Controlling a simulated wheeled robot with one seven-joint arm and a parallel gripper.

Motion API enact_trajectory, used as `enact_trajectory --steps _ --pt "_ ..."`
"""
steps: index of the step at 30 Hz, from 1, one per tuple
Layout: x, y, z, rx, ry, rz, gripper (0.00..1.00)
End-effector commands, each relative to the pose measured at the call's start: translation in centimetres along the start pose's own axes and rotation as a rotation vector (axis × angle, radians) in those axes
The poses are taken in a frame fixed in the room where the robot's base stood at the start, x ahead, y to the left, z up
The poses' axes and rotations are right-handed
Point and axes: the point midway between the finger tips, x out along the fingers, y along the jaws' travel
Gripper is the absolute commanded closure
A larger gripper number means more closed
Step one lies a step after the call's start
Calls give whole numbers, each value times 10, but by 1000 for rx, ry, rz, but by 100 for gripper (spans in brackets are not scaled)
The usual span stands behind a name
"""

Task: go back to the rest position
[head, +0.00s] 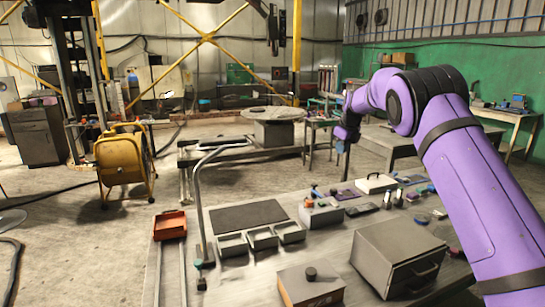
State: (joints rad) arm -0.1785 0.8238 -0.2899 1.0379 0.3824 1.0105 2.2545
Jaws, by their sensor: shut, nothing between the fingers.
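My purple arm (460,170) comes in from the right in the head view, rises to a dark joint and bends over to the left. My gripper (345,146) is small and far off at its end, pointing down beyond the back of the near table. It is shut and empty, and apart from the items on the near table in the picture. Its fingertips are too small to see in detail.
The near table (225,285) holds a dark mat (248,215), several small open trays (262,238), a grey box with a handle (400,255), a box with a black knob (311,285), a white case (377,183) and small tools. A yellow reel (124,160) stands left on open floor.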

Motion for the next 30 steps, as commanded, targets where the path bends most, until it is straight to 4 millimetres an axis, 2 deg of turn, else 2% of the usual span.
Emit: enact_trajectory --steps 1,3,8,15,24,30 --pt "-24 2 -6 -47 -9 -3 100" --pt "-50 5 -16 -124 -15 -5 100" --pt "-107 19 -43 -307 -27 -11 100" --pt "-183 52 -88 -597 -41 -25 100" --pt "-258 110 -154 -979 -47 -54 100" --pt "-294 157 -204 -1244 -36 -76 100"
